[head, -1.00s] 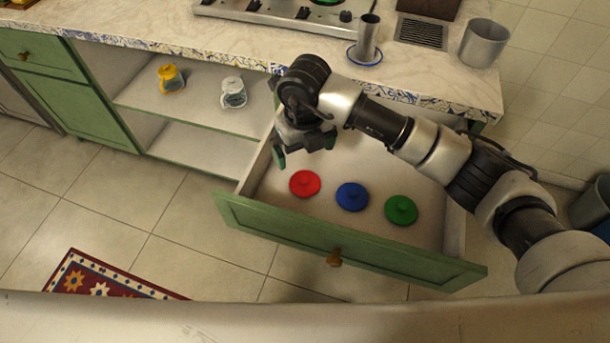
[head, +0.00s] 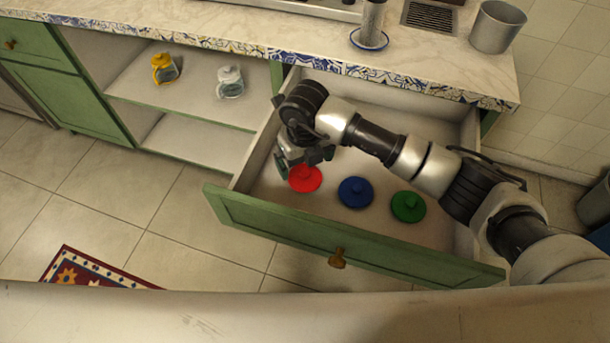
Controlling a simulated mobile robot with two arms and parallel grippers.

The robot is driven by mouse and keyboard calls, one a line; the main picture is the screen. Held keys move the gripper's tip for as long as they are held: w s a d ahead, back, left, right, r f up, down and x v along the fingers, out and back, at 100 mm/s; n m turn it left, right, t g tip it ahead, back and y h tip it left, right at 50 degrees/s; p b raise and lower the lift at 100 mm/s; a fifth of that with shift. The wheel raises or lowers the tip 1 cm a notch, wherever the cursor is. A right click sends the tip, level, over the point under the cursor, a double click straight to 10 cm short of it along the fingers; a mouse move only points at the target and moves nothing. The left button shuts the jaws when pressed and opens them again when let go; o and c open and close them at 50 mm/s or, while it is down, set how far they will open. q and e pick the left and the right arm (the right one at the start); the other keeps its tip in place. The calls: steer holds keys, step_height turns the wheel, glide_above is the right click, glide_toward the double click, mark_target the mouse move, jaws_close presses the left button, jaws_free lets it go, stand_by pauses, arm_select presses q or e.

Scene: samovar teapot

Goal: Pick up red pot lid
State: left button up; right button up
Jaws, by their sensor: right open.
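The red pot lid (head: 306,181) lies flat in the open drawer, at the left of a row of lids. My right gripper (head: 304,160) is open just above and behind the red lid, with its fingertips overlapping the lid's far edge in the picture. I cannot tell whether the fingers touch the lid. The lid's knob shows close to the fingers. My left gripper is not in view.
A blue lid (head: 356,192) and a green lid (head: 408,206) lie to the right in the same drawer. The green drawer front (head: 270,229) with its knob stands nearer. A counter (head: 430,60) overhangs the back.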

mark_target(305, 173)
steer(key=f, duration=0.4)
steer(key=shift+s+f, duration=0.2)
steer(key=shift+s, duration=0.05)
steer(key=c, duration=0.8)
steer(key=shift+o, duration=0.2)
steer(key=shift+r, duration=0.1)
